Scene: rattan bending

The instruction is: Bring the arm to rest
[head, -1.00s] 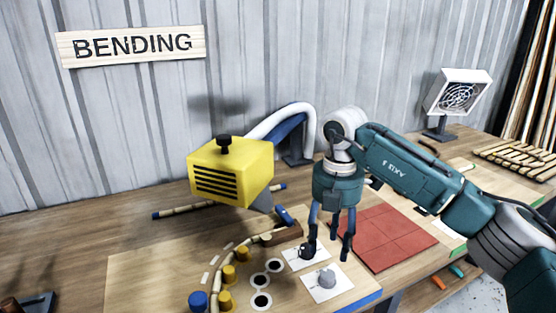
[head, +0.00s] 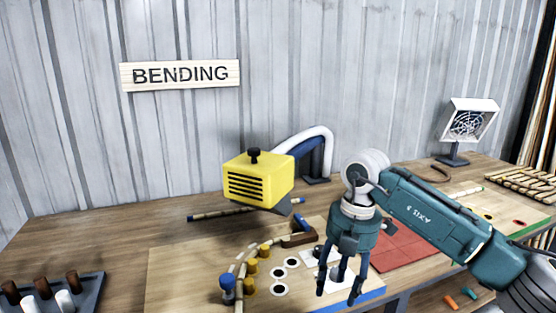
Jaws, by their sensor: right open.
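My right arm comes in from the right, and its gripper (head: 338,293) points down with its fingers apart and nothing between them. It hangs over the front right part of the bending board (head: 180,276), in front of a red mat (head: 405,250). The gripper partly hides the white cards on the board and the mat's left side. My left gripper is not in view.
A yellow heater box (head: 259,182) stands behind the board's pegs. A bent cane runs along yellow pegs (head: 250,268) and a blue clamp (head: 228,288).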

